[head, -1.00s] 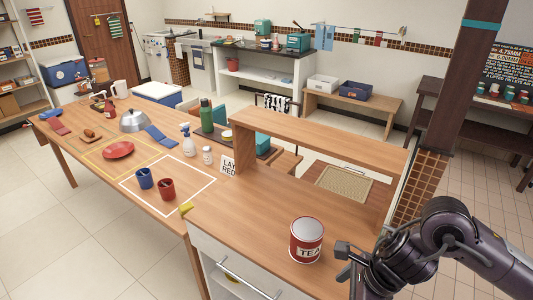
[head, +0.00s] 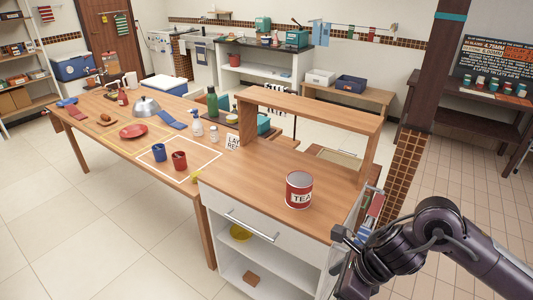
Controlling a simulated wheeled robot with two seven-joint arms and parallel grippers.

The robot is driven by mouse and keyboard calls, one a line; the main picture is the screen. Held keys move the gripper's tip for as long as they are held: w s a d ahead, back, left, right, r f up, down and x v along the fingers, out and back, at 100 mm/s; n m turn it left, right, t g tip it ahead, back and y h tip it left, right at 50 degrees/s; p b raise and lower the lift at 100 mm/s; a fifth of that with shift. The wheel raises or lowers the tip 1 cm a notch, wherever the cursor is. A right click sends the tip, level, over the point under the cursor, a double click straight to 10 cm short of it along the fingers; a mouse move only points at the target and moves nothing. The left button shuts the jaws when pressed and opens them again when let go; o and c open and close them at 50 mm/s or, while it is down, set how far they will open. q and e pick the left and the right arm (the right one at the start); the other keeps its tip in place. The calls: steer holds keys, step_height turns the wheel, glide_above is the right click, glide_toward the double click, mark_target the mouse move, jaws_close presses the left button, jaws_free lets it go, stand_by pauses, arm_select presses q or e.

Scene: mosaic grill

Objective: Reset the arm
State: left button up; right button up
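My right arm comes in from the lower right, bent at its dark elbow. My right gripper (head: 345,238) is at the counter's front right corner, apart from the tea tin; its fingers are too small and overlapped to tell open from shut. The red and white tea tin (head: 299,191) stands upright on the wooden counter (head: 250,180), up and to the left of the gripper. My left gripper is not in view.
A raised wooden shelf (head: 310,108) runs along the counter's back. Below the counter are a drawer handle (head: 252,227) and open shelves with a yellow bowl (head: 240,232). A long table (head: 110,130) with dishes stands at left. Tiled floor at lower left is clear.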

steer(key=w+a+f+m+t+y+b, duration=0.3)
steer(key=w+f+m, duration=0.7)
steer(key=f+m, duration=0.35)
steer(key=s+d+f+m+t+h+b, duration=0.1)
steer(key=s+d+f+m+h, duration=0.2)
steer(key=f+m, duration=0.9)
steer(key=s+d+f+m+h+b, duration=0.1)
steer(key=s+d+f+m, duration=0.45)
steer(key=f, duration=0.95)
arm_select(q)
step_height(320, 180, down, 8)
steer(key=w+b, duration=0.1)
steer(key=b, duration=0.1)
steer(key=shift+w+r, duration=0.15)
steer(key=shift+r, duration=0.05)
arm_select(e)
steer(key=s+d+f+m+g+h, duration=0.1)
steer(key=s+f+m, duration=0.4)
steer(key=s, duration=0.5)
steer(key=s+d+f+m+g+h, duration=0.1)
steer(key=s+f+m+g+h, duration=0.1)
steer(key=s+f+m, duration=0.3)
steer(key=s+d+f+m+g+h, duration=0.1)
steer(key=s+f+m, duration=0.4)
steer(key=s+f, duration=0.5)
steer(key=s, duration=0.6)
steer(key=shift+s+d+g, duration=0.3)
steer(key=shift+s+d, duration=0.1)
